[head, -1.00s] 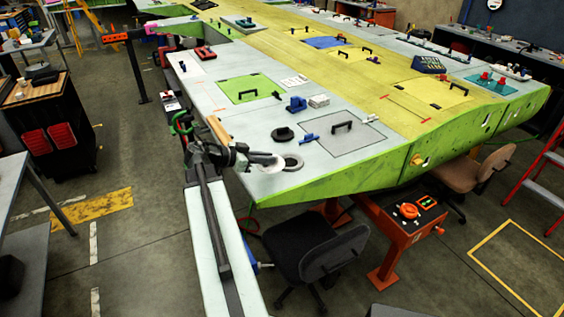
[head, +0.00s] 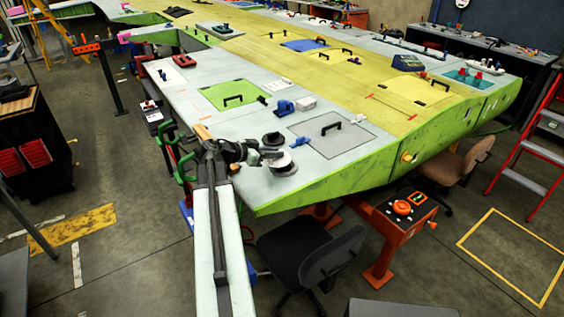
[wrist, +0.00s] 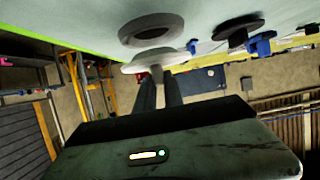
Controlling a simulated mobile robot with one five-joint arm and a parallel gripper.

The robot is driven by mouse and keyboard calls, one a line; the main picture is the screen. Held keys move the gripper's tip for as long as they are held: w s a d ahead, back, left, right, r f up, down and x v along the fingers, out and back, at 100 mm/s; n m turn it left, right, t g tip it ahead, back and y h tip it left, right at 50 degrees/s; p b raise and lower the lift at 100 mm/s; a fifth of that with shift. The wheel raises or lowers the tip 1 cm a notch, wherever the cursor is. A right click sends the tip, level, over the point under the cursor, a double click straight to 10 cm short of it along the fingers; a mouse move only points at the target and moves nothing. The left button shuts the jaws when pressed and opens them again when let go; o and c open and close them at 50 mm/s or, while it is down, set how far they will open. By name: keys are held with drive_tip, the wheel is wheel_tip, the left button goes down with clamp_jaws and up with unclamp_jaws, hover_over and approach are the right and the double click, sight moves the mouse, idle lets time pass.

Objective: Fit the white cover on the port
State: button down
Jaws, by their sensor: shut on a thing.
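My gripper (head: 264,156) is shut on the white cover (head: 277,158), a round pale disc, near the wing's front corner. In the head view the cover overlaps the port (head: 286,171), a dark grey ring on the pale wing panel, and hides part of it. In the wrist view my gripper's fingers (wrist: 161,90) reach to the cover (wrist: 155,61). There the cover appears just beside the ring (wrist: 151,28), off the panel and not seated. The exact gap cannot be told.
A black round knob (head: 272,139) stands on the panel just behind the port. The wing's green edge (head: 300,195) is close in front.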

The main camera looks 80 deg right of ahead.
drive_tip(key=shift+s+d+f, duration=0.1)
drive_tip(key=shift+s+d, duration=0.75)
drive_tip(key=f+b, duration=0.4)
drive_tip(key=shift+s+d, duration=0.25)
drive_tip(key=shift+r, duration=0.2)
drive_tip(key=shift+f, duration=0.15)
drive_tip(key=c, duration=1.5)
unclamp_jaws()
drive_tip(key=shift+o, duration=0.2)
